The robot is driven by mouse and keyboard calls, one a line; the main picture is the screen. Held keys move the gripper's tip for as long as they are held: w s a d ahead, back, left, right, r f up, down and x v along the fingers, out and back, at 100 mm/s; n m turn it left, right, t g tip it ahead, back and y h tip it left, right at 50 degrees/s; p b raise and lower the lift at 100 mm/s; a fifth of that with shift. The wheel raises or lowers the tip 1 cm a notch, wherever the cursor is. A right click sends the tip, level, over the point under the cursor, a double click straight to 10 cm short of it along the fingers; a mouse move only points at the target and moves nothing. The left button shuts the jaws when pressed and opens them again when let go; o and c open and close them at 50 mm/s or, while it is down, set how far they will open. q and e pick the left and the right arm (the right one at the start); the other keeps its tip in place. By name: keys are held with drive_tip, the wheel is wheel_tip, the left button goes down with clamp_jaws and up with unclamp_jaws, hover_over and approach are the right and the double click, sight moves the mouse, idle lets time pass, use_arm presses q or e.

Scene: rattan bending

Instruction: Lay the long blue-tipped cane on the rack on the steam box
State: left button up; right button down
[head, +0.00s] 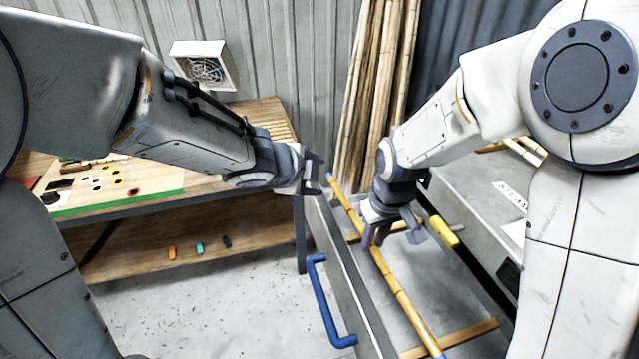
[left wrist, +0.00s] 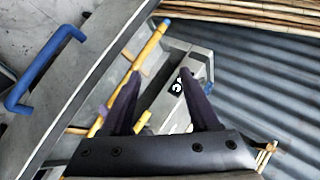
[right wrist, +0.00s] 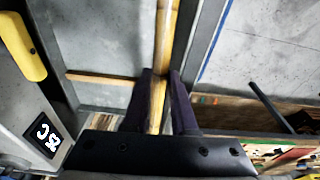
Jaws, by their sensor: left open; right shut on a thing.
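The long blue-tipped cane (head: 402,297) runs lengthwise over the open steam box (head: 352,290), with both blue ends showing. Below it lie the rack's wooden crossbars (head: 458,337); I cannot tell whether the cane touches them. My right gripper (head: 376,238) is shut on the cane part-way along, and the cane (right wrist: 166,45) passes between its fingers in the right wrist view. My left gripper (head: 318,184) is open beside the cane's far end. In the left wrist view, the cane (left wrist: 150,48) runs past one open finger, not clearly between the two.
A blue handle (head: 322,300) sticks out from the box's left side. A yellow handle (head: 444,232) is at its right, next to a grey metal surface (head: 480,200). A workbench (head: 150,205) stands at left. Several upright canes (head: 375,90) lean on the back wall.

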use_arm(q)
drive_tip(key=w+m+h, duration=0.1)
drive_tip(key=m, duration=0.2)
drive_tip(key=m+g+h, duration=0.3)
drive_tip(key=m+g, duration=0.2)
drive_tip(key=m, duration=0.3)
approach(355, 223)
drive_tip(key=x, duration=0.9)
clamp_jaws()
use_arm(e)
drive_tip(key=c, duration=0.6)
unclamp_jaws()
drive_tip(key=shift+c, duration=0.2)
